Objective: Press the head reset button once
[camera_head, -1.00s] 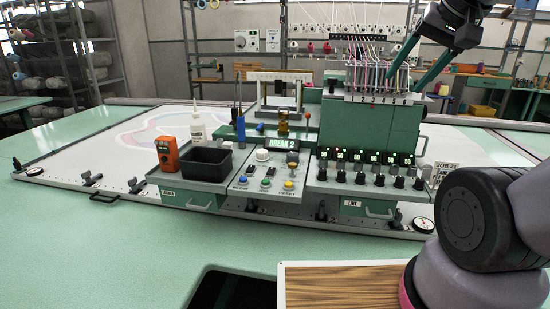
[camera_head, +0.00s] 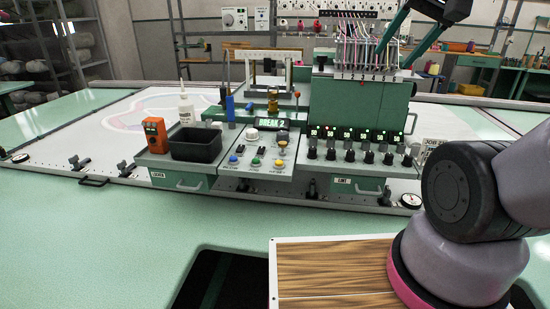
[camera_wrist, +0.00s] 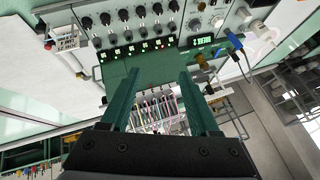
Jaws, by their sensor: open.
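The control panel (camera_head: 262,176) sits at the front of the tufting machine in the head view. It carries a blue button (camera_head: 233,159), a green button (camera_head: 256,162) and a yellow button (camera_head: 279,163), with small labels I cannot read. I cannot tell which is the head reset button. A display (camera_head: 271,122) above them reads "BREAK 2"; it also shows in the wrist view (camera_wrist: 201,41). My gripper (camera_head: 389,58) is open and empty at the upper right, its green fingers apart and pointing down-left. In the wrist view my gripper (camera_wrist: 159,72) is also apart from the panel.
A row of black knobs (camera_head: 348,153) with lit readouts lies right of the panel. The green threaded head (camera_head: 360,103) rises behind. A black bin (camera_head: 195,145), orange device (camera_head: 155,135) and white bottle (camera_head: 186,108) stand left.

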